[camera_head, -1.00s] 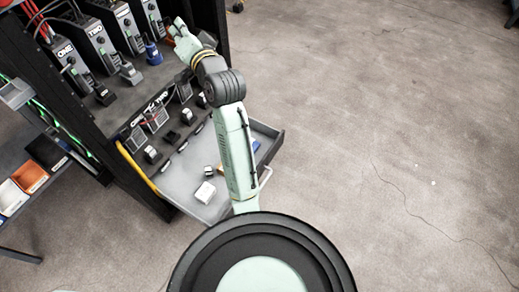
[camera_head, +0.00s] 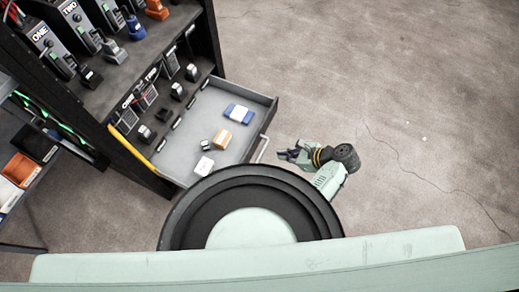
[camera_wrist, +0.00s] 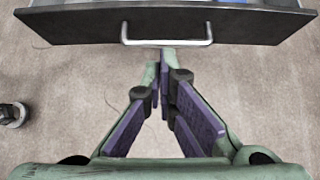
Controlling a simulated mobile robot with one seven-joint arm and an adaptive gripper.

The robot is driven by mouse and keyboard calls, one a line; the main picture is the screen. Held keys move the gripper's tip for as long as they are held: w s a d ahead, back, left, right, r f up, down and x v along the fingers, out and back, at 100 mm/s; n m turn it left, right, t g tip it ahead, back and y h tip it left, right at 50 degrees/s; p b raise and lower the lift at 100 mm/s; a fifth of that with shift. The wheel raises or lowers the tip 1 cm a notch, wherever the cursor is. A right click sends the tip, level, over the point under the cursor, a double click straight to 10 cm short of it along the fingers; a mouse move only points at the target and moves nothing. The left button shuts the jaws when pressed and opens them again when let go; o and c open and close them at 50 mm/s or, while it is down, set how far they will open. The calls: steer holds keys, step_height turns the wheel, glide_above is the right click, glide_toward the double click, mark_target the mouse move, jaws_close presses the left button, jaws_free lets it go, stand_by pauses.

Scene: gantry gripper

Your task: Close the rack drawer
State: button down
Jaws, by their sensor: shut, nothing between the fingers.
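The rack drawer (camera_head: 218,100) is pulled out of the black rack, a grey tray seen from above in the head view. Its front panel (camera_wrist: 75,28) and metal bar handle (camera_wrist: 166,42) show across the top of the wrist view; the handle also shows in the head view (camera_head: 262,149). My gripper (camera_head: 282,153) is to the right of the drawer front, just outside the handle. In the wrist view its purple-padded fingers (camera_wrist: 164,60) point at the handle, with their tips together and empty. I cannot tell whether they touch the handle.
The drawer holds a blue and white box (camera_head: 238,114), an orange and white box (camera_head: 222,139) and small white items. The rack (camera_head: 205,40) holds several devices above. A shelf with bins (camera_head: 20,170) stands at left. Open concrete floor (camera_head: 400,100) lies at right.

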steer(key=x, duration=0.7)
steer(key=shift+w+a+f, duration=0.1)
steer(key=shift+a+f, duration=0.1)
steer(key=shift+w+a+r+p, duration=0.15)
steer(key=shift+w+a, duration=0.2)
steer(key=shift+a, duration=0.2)
steer(key=shift+w+a+f+p, duration=0.1)
steer(key=shift+w+a, duration=0.2)
steer(key=shift+a, duration=0.25)
steer(key=shift+w+a+r+p, duration=0.15)
steer(key=shift+w+a, duration=0.2)
steer(key=shift+a, duration=0.2)
steer(key=shift+f, duration=0.1)
